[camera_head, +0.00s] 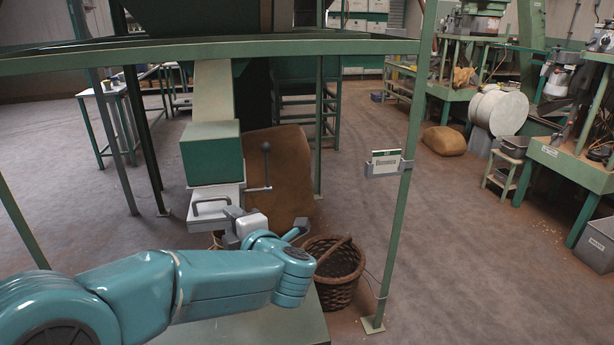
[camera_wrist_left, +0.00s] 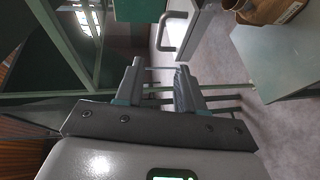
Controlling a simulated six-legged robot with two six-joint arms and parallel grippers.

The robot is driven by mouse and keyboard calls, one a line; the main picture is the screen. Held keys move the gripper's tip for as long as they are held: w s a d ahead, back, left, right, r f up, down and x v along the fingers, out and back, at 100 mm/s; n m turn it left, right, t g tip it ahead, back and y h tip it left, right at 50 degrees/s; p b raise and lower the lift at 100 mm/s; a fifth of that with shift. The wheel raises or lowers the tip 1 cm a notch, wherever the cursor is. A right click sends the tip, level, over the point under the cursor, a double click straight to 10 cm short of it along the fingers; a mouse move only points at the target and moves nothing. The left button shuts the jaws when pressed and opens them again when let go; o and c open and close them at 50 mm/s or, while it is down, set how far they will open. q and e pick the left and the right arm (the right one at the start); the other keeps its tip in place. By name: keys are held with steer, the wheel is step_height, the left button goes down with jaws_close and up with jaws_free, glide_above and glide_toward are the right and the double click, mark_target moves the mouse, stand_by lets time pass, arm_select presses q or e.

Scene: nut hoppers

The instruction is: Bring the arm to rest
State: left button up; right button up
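My left arm, teal, reaches in from the left in the head view. My left gripper (camera_head: 234,217) is grey, small and partly hidden by its own wrist, just in front of the hopper's pale slide gate (camera_head: 216,203) with its grey pull handle (camera_head: 210,206). In the left wrist view the two fingers (camera_wrist_left: 160,70) stand apart with nothing between them. The handle (camera_wrist_left: 172,46) shows beyond the fingertips and looks clear of them. The hopper chute has a green box (camera_head: 210,155) above the gate. My right gripper is in neither view.
A wicker basket (camera_head: 336,270) stands right of my wrist, beside a green post (camera_head: 402,205) with a label holder (camera_head: 388,164). A brown sack (camera_head: 277,178) is behind the gate. A green tabletop (camera_head: 262,329) lies below my arm. Open floor (camera_head: 480,250) spreads right.

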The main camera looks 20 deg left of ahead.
arm_select(q)
steer(key=s+a+f+m+g+h+p, duration=0.1)
steer(key=a+f+m+p, duration=0.2)
steer(key=f, duration=0.4)
steer(key=a+f+m+h+p, duration=0.1)
steer(key=f+m+p, duration=0.2)
steer(key=f+p, duration=0.3)
steer(key=s+d+f+m+g+h+p, duration=0.1)
steer(key=s+d+f+m+h, duration=0.25)
steer(key=f, duration=0.35)
steer(key=s+d+f+m+h, duration=0.2)
steer(key=f+m, duration=0.2)
steer(key=f, duration=0.2)
steer(key=s+d+f+m+g+h, duration=0.3)
steer(key=s+d, duration=0.4)
steer(key=s, duration=0.3)
steer(key=s+d+f+m+g+h+p, duration=0.1)
steer(key=s+d+f+m+g+h, duration=0.3)
steer(key=s+d+m, duration=0.4)
steer(key=s+h, duration=0.1)
steer(key=s, duration=0.2)
steer(key=shift+f+g+h, duration=0.15)
steer(key=shift+g+h, duration=0.2)
steer(key=shift+g, duration=0.05)
steer(key=shift+m, duration=0.25)
